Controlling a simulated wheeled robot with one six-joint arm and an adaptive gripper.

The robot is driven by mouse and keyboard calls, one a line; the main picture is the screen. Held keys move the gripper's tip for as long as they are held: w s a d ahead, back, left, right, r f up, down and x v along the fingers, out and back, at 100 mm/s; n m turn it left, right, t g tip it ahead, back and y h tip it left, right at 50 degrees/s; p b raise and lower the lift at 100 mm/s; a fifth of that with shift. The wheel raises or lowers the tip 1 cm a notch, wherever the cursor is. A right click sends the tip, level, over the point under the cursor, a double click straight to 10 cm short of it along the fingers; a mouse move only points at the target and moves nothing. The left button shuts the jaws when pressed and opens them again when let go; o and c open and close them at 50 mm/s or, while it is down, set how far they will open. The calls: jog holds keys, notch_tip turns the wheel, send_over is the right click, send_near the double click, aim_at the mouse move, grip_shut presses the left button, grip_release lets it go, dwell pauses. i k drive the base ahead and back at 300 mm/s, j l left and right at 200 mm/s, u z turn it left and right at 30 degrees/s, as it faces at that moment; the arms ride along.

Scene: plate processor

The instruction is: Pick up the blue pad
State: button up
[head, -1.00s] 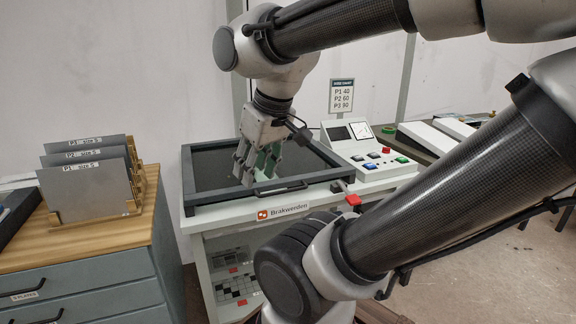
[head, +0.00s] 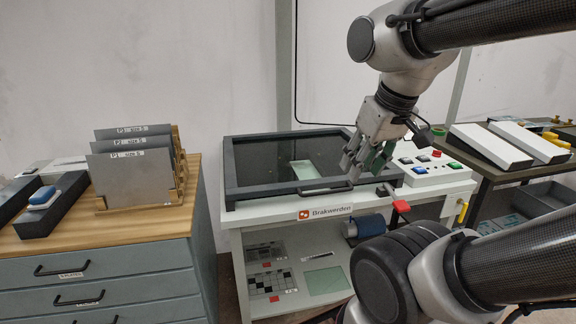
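The blue pad (head: 42,196) sits on top of a dark block (head: 50,210) on the wooden top of the drawer cabinet, at the far left. It lies left of the upright plates, and nothing covers it. My gripper (head: 364,164) is far to its right, over the right front part of the plate processor. Its fingers point down and stand apart, with nothing seen held between them.
Several grey plates (head: 130,167) stand in a wooden rack right of the pad. The processor (head: 235,190) has a dark glass lid with a front handle. A control box (head: 427,172) stands at its right. White boxes (head: 490,146) lie on a table farther right.

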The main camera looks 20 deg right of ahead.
aim_at(44, 197)
jog(key=i+j, duration=0.2)
jog(key=j, duration=0.2)
jog(key=i+j, duration=0.25)
jog(key=j, duration=0.2)
jog(key=i+j, duration=0.2)
jog(key=j, duration=0.2)
jog(key=i+j, duration=0.2)
jog(key=j, duration=0.2)
jog(key=i+j, duration=0.25)
jog(key=j, duration=0.2)
jog(key=i+j, duration=0.2)
jog(key=j, duration=0.2)
